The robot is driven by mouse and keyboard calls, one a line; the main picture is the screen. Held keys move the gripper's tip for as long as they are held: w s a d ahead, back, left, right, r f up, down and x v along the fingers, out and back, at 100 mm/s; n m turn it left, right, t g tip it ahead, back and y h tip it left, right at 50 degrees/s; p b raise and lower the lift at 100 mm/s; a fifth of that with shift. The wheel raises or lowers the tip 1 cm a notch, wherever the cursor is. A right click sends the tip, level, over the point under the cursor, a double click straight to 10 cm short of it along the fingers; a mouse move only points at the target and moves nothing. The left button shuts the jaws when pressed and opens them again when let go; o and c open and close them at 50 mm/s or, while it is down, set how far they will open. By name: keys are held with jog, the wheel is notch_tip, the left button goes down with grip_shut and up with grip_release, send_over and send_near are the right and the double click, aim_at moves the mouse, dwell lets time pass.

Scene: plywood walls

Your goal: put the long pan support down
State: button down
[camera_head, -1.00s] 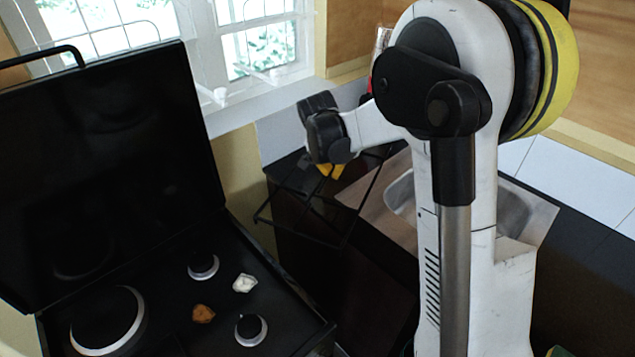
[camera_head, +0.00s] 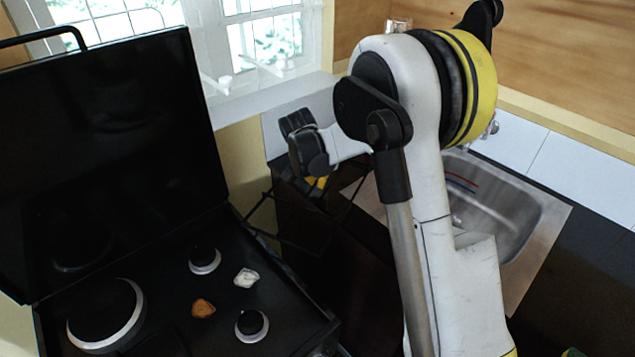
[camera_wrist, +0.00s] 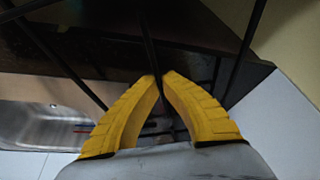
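The long pan support (camera_head: 292,242) is a thin black wire frame. It hangs tilted from my gripper (camera_head: 318,183), over the dark gap and counter edge just right of the stove. In the wrist view my gripper's yellow fingers (camera_wrist: 161,77) close around one black bar of the pan support (camera_wrist: 150,45). More of its bars cross the top of that view. The stove (camera_head: 290,310) stands at the left with its black lid up and its burners bare. The pan support's left end appears near the stove's right edge. Its lower outline is hard to tell against the dark surfaces.
A white scrap (camera_head: 246,278) and an orange-brown scrap (camera_head: 203,308) lie on the stove top among the burners. A steel sink (camera_head: 510,215) with red and blue strips in it is at the right. The raised lid (camera_head: 110,150) and the window wall bound the space behind.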

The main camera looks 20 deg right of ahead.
jog(key=shift+f, duration=0.15)
jog(key=c, duration=1.6)
grip_release()
